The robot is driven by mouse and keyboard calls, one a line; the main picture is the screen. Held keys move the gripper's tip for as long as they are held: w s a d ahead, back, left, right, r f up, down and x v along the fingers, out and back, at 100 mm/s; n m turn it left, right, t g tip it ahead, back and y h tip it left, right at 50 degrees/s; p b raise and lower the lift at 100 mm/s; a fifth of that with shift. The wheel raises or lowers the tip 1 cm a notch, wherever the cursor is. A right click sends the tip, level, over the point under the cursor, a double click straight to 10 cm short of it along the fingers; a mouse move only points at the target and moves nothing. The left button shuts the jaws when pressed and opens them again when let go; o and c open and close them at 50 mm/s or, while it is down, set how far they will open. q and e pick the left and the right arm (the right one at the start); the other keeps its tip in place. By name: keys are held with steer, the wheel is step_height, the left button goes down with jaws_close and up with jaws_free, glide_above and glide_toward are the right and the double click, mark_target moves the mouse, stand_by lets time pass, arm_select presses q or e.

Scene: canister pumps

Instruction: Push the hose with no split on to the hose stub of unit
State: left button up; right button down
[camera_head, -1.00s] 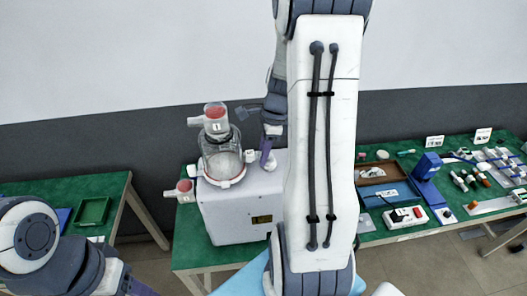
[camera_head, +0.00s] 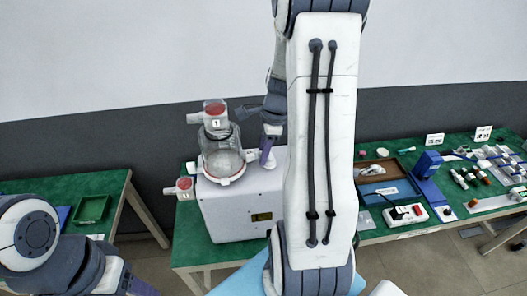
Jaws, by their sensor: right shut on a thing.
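The pump unit is a white box (camera_head: 235,215) on the green table, with a clear canister (camera_head: 221,155) upright on top. A red-centred cap with a label (camera_head: 215,108) tops the canister. A similar red-ended fitting (camera_head: 183,184) sticks out at the unit's left. A small white piece (camera_head: 251,155) shows between fingers and canister. I cannot make out a hose or its stub. My left gripper (camera_head: 140,288) is cut off at the bottom edge.
My right arm hides the table's middle. On the right stand a brown tray (camera_head: 376,171), a blue device (camera_head: 427,165), a white power strip (camera_head: 405,216) and several small fittings. A green tray (camera_head: 92,209) sits on the left table. A gap separates the tables.

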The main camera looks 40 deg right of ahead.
steer(key=c, duration=0.5)
jaws_free()
steer(key=r, duration=0.3)
steer(key=d+r+b, duration=0.1)
steer(key=r, duration=0.2)
steer(key=s+r+b, duration=0.1)
steer(key=r, duration=0.2)
steer(key=shift+d+r, duration=0.2)
steer(key=shift+d, duration=0.15)
steer(key=shift+r, duration=0.45)
steer(key=shift+s+d, duration=0.1)
steer(key=shift+s, duration=0.05)
